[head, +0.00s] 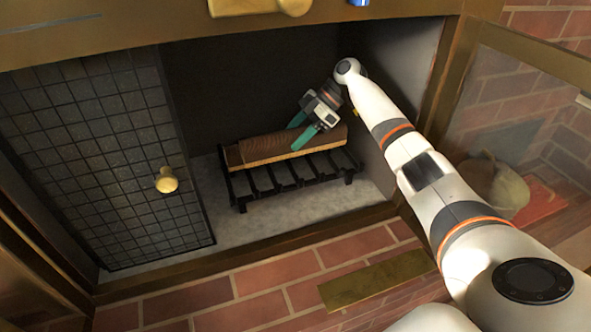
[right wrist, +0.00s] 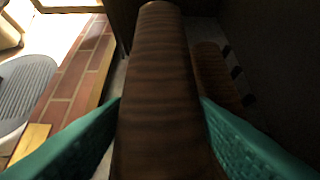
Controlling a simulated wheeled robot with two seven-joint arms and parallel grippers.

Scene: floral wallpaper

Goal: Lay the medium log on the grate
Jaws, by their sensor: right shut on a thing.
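A brown log (head: 265,150) with a pale lower side lies lengthwise over the black grate (head: 262,187) inside the fireplace. My right gripper (head: 291,137) reaches in from the right, its teal fingers on either side of the log. In the right wrist view the log (right wrist: 160,85) runs away between the two fingers (right wrist: 160,120), and the gripper is shut on it. I cannot tell whether the log rests fully on the bars or sits slightly above them. A second log (right wrist: 215,75) lies beside it, on the wall side; in the head view it is mostly hidden. My left gripper is not in view.
A mesh screen (head: 90,150) with a round knob (head: 166,180) covers the left of the opening. A glass door (head: 530,140) stands open at the right. The brick hearth (head: 270,275) runs in front. The fireplace floor (head: 335,205) before the grate is bare.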

